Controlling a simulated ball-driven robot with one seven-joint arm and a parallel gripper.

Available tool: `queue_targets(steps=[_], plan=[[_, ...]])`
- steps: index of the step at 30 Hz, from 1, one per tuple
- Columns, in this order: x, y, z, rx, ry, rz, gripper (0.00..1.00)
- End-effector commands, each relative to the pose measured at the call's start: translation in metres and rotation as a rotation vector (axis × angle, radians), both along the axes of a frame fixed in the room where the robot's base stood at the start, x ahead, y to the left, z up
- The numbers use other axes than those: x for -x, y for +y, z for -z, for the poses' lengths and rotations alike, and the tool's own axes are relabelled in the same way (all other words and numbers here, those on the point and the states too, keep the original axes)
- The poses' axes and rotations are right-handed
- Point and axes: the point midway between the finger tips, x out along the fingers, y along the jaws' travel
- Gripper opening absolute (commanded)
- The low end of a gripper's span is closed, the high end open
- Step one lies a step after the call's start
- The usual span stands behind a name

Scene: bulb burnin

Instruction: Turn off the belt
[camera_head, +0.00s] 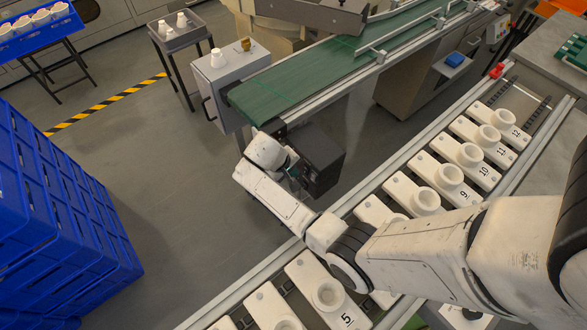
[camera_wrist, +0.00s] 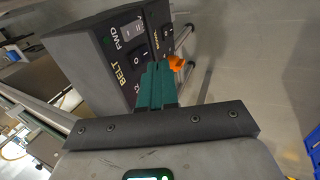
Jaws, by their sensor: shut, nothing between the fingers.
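The belt's control box (camera_head: 318,155) is a dark box below the end of the green conveyor belt (camera_head: 300,80). In the wrist view its panel (camera_wrist: 88,48) shows "BELT" and "FWD" lettering, a grey switch (camera_wrist: 131,31) and a black rocker (camera_wrist: 138,58) marked with O and I. An orange knob (camera_wrist: 176,63) sticks out past the fingertips. My gripper (camera_wrist: 158,68) has teal fingers, shut and empty, pointing at the panel and partly covering it near the rocker. Whether they touch it is unclear. In the head view my gripper (camera_head: 295,170) is beside the box, partly hidden by my wrist.
A line of numbered white trays (camera_head: 398,193) with white cups runs diagonally under my arm. Blue crates (camera_head: 60,215) are stacked at left. A small side table (camera_head: 180,35) stands at the upper left. The grey floor (camera_head: 180,190) between the crates and my arm is clear.

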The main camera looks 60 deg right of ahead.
Motion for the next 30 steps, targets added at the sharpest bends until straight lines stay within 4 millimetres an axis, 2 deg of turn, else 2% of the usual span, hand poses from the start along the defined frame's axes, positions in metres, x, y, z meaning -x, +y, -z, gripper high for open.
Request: queue_targets(steps=[18,23,30], plan=[[-0.005,0.017,-0.089,0.001,-0.002,0.0,0.0],[-0.006,0.019,-0.098,0.0,-0.001,0.0,0.0],[-0.006,0.019,-0.099,0.0,0.0,0.001,0.0]])
